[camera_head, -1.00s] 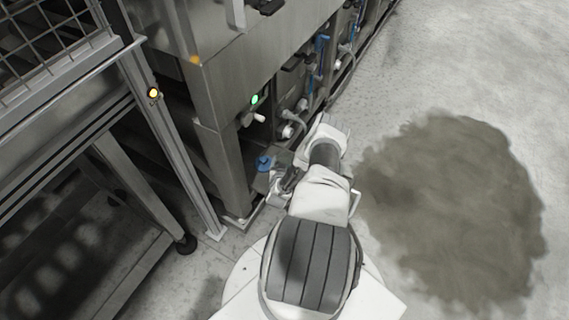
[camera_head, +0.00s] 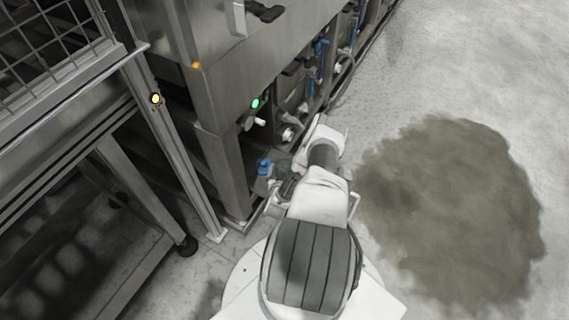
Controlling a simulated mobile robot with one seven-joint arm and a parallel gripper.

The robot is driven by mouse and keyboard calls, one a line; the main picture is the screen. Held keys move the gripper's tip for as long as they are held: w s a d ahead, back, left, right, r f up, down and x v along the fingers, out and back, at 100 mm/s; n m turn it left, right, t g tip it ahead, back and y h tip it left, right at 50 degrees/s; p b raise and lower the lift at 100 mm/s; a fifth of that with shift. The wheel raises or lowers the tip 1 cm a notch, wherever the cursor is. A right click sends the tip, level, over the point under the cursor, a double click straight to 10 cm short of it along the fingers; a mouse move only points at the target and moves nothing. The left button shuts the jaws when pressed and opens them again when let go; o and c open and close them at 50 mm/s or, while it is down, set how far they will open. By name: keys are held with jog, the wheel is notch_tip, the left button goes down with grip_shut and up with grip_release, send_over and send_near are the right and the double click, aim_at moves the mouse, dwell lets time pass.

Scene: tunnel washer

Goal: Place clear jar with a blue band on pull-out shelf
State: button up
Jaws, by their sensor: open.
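A small blue piece (camera_head: 264,166) shows low beside the washer's corner post, just past my gripper (camera_head: 274,186). A dark, greenish, see-through shape sits right next to it; I cannot tell whether the two together are the clear jar with a blue band. A small flat grey surface (camera_head: 260,187) lies under the blue piece, perhaps the pull-out shelf, mostly hidden. My gripper is open and points left toward the washer's base. My arm hides part of the gripper, so contact with the blue piece cannot be told.
The steel washer (camera_head: 225,95) with a green lamp (camera_head: 255,103), pipes and blue valves runs along the left and back. A steel frame with a mesh guard (camera_head: 55,50) stands at the left. A wide wet patch (camera_head: 455,215) covers open floor at the right.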

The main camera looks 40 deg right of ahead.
jog(key=p+v, duration=0.2)
jog(key=v, duration=0.6)
jog(key=shift+a+r, duration=0.15)
jog(key=shift+s, duration=0.1)
